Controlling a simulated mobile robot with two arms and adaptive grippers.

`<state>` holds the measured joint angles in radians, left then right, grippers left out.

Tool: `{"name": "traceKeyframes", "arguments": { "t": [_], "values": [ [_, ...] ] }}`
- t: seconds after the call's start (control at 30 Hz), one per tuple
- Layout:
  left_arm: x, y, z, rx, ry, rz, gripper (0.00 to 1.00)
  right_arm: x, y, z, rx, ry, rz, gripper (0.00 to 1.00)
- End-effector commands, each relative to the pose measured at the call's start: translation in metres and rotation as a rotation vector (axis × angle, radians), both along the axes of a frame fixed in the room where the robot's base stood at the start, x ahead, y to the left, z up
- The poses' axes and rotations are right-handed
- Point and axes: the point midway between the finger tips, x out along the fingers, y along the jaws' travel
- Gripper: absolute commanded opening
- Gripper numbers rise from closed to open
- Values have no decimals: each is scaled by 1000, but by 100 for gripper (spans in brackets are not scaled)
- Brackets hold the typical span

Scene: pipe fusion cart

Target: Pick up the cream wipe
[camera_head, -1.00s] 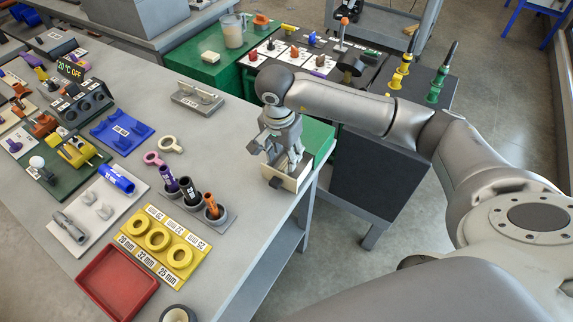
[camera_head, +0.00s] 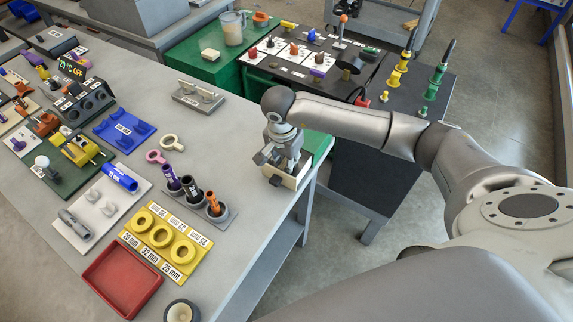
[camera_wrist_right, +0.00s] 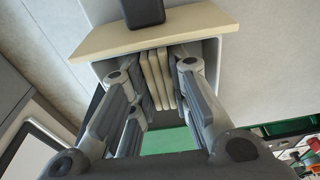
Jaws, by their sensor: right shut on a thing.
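Several thin cream wipes (camera_wrist_right: 158,80) stand side by side in an open drawer-like holder in the right wrist view. The holder has a cream front board (camera_wrist_right: 150,37) and a dark knob (camera_wrist_right: 142,12). My right gripper (camera_wrist_right: 157,88) has its fingers on both sides of the wipes and is shut on cream wipe; how many it holds I cannot tell. In the head view my right gripper (camera_head: 278,158) is down at the cream-fronted holder (camera_head: 284,181) on the bench's right edge, hiding the wipes. My left gripper is not in view.
The grey bench (camera_head: 225,130) carries a yellow ring block (camera_head: 160,243), a red tray (camera_head: 122,279), dark cups with coloured tubes (camera_head: 190,190) and a blue holder (camera_head: 124,131). A green surface (camera_head: 318,143) adjoins the holder. The bench between is clear.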

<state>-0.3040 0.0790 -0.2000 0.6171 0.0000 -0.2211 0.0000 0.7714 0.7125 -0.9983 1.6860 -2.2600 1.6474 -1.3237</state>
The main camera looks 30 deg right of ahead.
Motion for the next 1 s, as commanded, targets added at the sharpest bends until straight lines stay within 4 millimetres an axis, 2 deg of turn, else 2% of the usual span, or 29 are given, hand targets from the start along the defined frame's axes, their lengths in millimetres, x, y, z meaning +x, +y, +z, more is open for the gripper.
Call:
{"name": "traceKeyframes", "arguments": {
  "t": [0.27, 0.7, 0.83, 1.0],
  "values": [
    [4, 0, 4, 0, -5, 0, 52, 1, 0, 6, 0, -1, -1, 5],
    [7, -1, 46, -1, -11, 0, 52, 0, 0, 87, -1, -2, 0, 5],
    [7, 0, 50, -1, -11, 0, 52, 0, 0, 98, 0, -1, -1, 5],
    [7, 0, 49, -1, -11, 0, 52, -1, 1, 101, 2, -1, 11, 5]
  ]
}}
